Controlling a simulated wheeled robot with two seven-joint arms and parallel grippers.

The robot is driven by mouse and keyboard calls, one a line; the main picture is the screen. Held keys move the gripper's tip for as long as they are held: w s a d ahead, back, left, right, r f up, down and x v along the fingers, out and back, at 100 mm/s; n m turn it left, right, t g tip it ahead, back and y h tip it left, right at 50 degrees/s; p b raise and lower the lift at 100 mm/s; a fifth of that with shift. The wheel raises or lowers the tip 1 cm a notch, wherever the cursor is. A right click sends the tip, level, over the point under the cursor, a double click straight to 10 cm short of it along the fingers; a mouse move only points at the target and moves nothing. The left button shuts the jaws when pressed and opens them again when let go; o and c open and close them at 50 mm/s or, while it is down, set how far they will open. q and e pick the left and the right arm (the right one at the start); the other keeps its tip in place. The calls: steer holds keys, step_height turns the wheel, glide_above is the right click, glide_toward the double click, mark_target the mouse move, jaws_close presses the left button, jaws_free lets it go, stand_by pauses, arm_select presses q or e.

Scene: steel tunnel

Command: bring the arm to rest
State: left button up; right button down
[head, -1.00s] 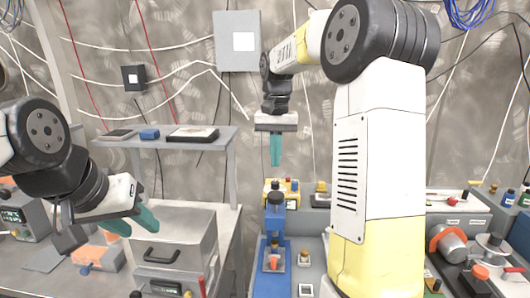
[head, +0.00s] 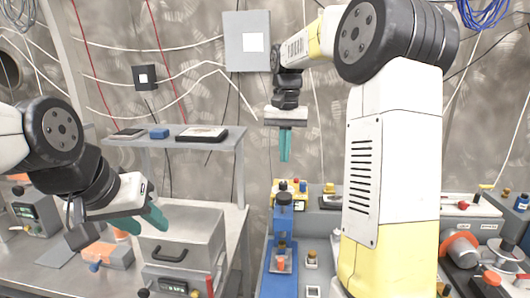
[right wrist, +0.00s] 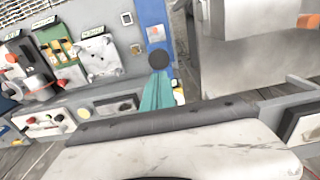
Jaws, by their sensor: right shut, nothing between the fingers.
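My right arm rises in the middle right of the head view and bends over to the left. My right gripper (head: 285,145) hangs below it, pointing down, with its teal fingers shut and nothing between them. It is above the blue stand and clear of it. The same shut fingers show in the right wrist view (right wrist: 158,92). My left gripper (head: 140,222) is at the left, in front of the grey metal box (head: 182,240). Its teal fingers look spread apart, with nothing visible between them.
A raised grey shelf (head: 170,140) holds a blue block (head: 159,133) and flat devices. A blue stand (head: 283,225) is below my right gripper. An orange-and-grey part (head: 108,256) lies by the box. Bench equipment (head: 465,245) stands at the right. The wall carries loose cables.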

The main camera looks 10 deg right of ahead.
steer(key=s+a+f+n+t, duration=0.1)
steer(key=s+t, duration=0.1)
steer(key=s, duration=0.6)
steer(key=s+f+n+t+y, duration=0.1)
steer(key=s+t, duration=0.1)
steer(key=s, duration=0.5)
steer(key=s+a+f+n+t+y, duration=0.1)
steer(key=s+t, duration=0.1)
steer(key=s, duration=0.6)
steer(key=shift+s+a+n, duration=0.3)
steer(key=shift+a+n, duration=0.05)
steer(key=shift+n, duration=0.05)
